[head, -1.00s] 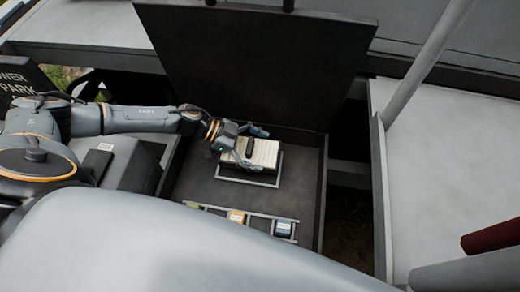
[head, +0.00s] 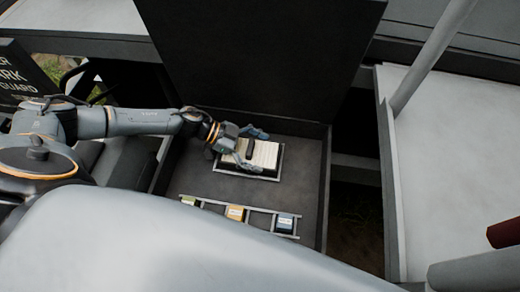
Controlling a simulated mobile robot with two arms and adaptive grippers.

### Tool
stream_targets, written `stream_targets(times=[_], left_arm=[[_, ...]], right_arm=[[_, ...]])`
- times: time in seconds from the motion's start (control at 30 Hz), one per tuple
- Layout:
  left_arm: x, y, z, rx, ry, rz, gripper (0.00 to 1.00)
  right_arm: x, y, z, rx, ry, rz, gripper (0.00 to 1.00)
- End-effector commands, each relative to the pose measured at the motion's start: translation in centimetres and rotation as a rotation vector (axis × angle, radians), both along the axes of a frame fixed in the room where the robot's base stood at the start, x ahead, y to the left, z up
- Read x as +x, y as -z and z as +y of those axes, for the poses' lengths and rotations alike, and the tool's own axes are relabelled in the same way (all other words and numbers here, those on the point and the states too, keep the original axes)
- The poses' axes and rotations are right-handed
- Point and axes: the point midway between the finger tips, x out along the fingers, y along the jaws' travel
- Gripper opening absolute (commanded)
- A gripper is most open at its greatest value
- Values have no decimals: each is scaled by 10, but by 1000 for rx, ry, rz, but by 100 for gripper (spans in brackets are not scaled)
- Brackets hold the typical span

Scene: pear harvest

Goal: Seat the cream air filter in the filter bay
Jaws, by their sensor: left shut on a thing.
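The cream air filter (head: 266,155) is a flat pleated block with a dark handle (head: 250,149) on top. It lies level at the light-rimmed filter bay (head: 247,175) in the dark open box. The bay's rim shows close around the filter's near and right sides. I cannot tell whether the filter is fully down in it. My left gripper (head: 249,149) reaches in from the left and is shut on the filter at its handle; the gripper hides the filter's left end. My right gripper is not in view.
A rack (head: 258,227) with several small labelled blocks runs along the box's near side. The raised dark lid (head: 260,60) stands behind the bay. Bare box floor (head: 200,185) lies between bay and rack. A pale panel and a slanted pole (head: 433,58) are at the right.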

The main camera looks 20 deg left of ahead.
Motion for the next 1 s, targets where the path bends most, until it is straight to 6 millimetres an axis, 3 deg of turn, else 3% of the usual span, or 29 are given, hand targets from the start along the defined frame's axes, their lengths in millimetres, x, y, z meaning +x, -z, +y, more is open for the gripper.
stream_targets(times=[0.4,0.43,0.47,1.0], left_arm=[[0,0,0,-1,0,0,58],[0,0,0,-1,0,0,96],[0,0,0,-1,0,0,100],[0,-2,0,0,0,1,100]], right_arm=[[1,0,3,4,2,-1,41],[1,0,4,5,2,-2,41],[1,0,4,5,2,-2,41],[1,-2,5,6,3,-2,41]])
